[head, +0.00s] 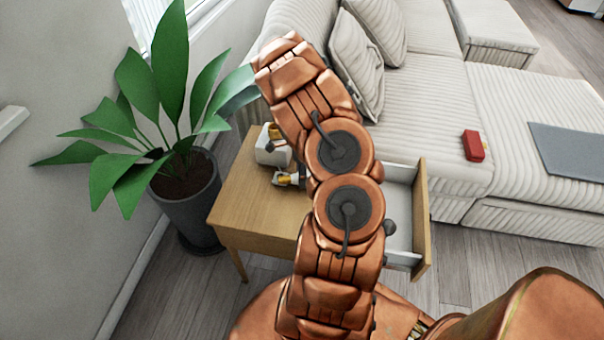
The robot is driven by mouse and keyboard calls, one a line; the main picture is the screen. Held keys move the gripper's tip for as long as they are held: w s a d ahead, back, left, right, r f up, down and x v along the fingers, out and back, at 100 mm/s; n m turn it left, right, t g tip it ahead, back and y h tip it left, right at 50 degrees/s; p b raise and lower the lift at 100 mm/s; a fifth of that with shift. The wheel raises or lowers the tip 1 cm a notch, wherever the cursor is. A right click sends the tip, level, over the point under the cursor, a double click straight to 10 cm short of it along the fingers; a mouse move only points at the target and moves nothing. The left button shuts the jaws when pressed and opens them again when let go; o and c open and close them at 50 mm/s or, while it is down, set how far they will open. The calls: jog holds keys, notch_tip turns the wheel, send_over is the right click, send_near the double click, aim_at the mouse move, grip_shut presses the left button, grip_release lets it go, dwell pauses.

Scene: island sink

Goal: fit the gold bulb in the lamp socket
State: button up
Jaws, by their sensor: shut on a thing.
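A small white block-like lamp base (268,152) stands on the wooden side table, left of my arm. A gold-coloured piece (275,131) shows at its top; the socket opening is too small to make out. My gripper (288,180) shows only as a small grey part at the left edge of my copper arm, just in front of the lamp base and above the table. It is shut on a small gold piece, which looks like the gold bulb (291,179). The rest of the gripper is hidden behind my arm. I cannot tell whether bulb and lamp touch.
The side table (250,205) has its drawer (424,215) pulled open to the right. A potted plant (185,190) stands at the left, its leaves reaching towards the table. A striped sofa (430,110) with a red box (473,146) and a grey flat item (570,150) is behind and right.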

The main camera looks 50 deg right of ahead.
jog(key=shift+f, duration=0.15)
jog(key=o, duration=1.1)
